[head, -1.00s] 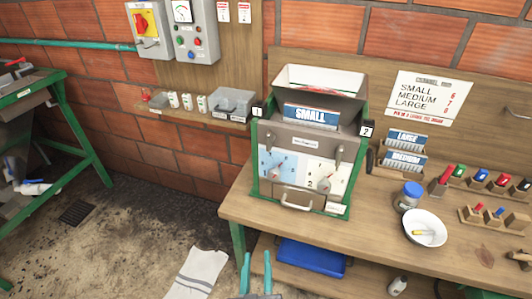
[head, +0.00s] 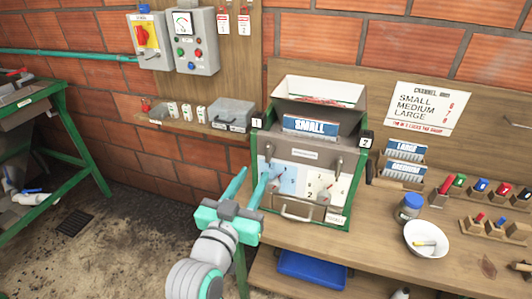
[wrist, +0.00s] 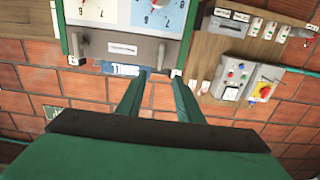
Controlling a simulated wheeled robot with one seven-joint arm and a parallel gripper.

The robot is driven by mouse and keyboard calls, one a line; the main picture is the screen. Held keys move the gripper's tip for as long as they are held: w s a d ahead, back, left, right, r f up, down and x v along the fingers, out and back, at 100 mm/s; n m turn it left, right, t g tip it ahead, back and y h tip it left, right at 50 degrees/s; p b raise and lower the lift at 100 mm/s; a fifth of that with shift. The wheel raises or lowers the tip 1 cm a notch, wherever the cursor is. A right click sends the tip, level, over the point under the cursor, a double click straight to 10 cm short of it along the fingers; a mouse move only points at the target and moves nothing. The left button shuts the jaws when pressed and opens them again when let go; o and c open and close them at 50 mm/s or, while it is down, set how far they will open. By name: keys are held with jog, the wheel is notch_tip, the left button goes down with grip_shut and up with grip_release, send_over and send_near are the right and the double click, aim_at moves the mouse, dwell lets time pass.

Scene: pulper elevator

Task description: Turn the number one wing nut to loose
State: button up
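The pulper unit stands on the bench, with a tag marked 1 (head: 257,123) at its upper left and a tag marked 2 (head: 366,142) at its upper right. Below tag 1 is a grey upright winged piece (head: 282,158), apparently the number one wing nut; it also shows in the wrist view (wrist: 161,53). A matching piece (head: 336,167) is on the right, also in the wrist view (wrist: 77,47). My gripper (head: 254,174) is open and empty, in front of the unit's lower left. In the wrist view its fingertips (wrist: 158,77) are apart, with nothing between them.
Two numbered dials, blue (head: 277,178) and white (head: 322,188), sit below the winged pieces, above a front handle (head: 296,212). A wall shelf (head: 195,125) with a grey box (head: 233,113) is to the left. A bowl (head: 426,241) and a jar (head: 410,207) stand right.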

aim_at(267, 151)
jog(key=x, duration=1)
jog(key=shift+w+d, duration=0.1)
jog(key=shift+w, duration=0.3)
jog(key=shift+c, duration=0.2)
grip_shut()
